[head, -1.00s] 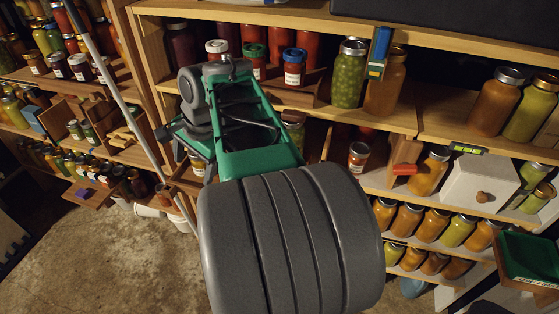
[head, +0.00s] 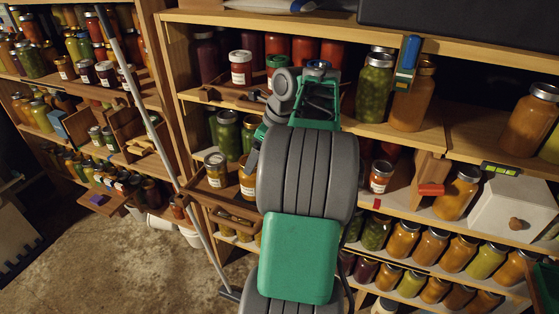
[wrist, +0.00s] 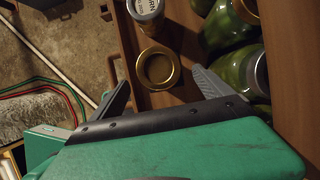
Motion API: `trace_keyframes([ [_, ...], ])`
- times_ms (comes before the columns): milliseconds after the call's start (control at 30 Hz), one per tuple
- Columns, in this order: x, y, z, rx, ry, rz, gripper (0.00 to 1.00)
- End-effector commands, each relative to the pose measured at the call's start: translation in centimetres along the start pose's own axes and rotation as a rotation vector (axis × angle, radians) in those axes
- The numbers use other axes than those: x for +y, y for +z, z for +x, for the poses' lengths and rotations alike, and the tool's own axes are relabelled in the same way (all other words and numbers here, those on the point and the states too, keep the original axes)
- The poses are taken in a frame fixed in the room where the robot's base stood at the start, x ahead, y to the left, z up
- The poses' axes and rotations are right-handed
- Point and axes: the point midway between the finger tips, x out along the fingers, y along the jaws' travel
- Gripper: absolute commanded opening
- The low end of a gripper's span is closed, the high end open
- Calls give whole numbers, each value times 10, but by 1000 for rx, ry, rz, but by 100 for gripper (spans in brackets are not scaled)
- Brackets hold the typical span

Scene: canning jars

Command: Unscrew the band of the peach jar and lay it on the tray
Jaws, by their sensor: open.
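A jar with a gold band (wrist: 158,70) stands upright between my fingers in the wrist view. It looks like the orange peach jar (head: 248,184) in the head view, partly hidden by my arm. My gripper (wrist: 155,80) is open, one finger on each side of the band and apart from it. How far the fingertips stand above the band is hard to tell. In the head view, my gripper (head: 254,152) is at the lower shelf by this jar, mostly hidden. A green tray (head: 548,287) is cut off at the lower right edge; I cannot tell whether it is the task's tray.
A white-lidded corn jar (wrist: 146,8) stands close beside the gold-banded jar. Green jars (wrist: 232,35) crowd the other side, near a wooden wall (wrist: 298,60). A wooden shelf edge (head: 222,218) lies in front. A pale pole (head: 150,120) leans at the left.

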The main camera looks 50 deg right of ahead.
Motion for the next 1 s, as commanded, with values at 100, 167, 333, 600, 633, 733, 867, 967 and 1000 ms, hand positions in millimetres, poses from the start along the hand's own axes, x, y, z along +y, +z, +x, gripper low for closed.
trace_keyframes([
  [100,1,15,8,0,1,-2,90],
  [167,1,12,16,1,1,0,90],
  [333,0,13,17,0,0,0,90],
  [600,0,13,17,0,0,-1,78],
  [633,0,13,17,0,0,-1,76],
  [733,0,13,17,0,0,-1,68],
  [867,0,13,17,0,0,-1,57],
  [967,0,13,17,0,0,-1,49],
  [1000,0,13,17,0,0,-1,46],
])
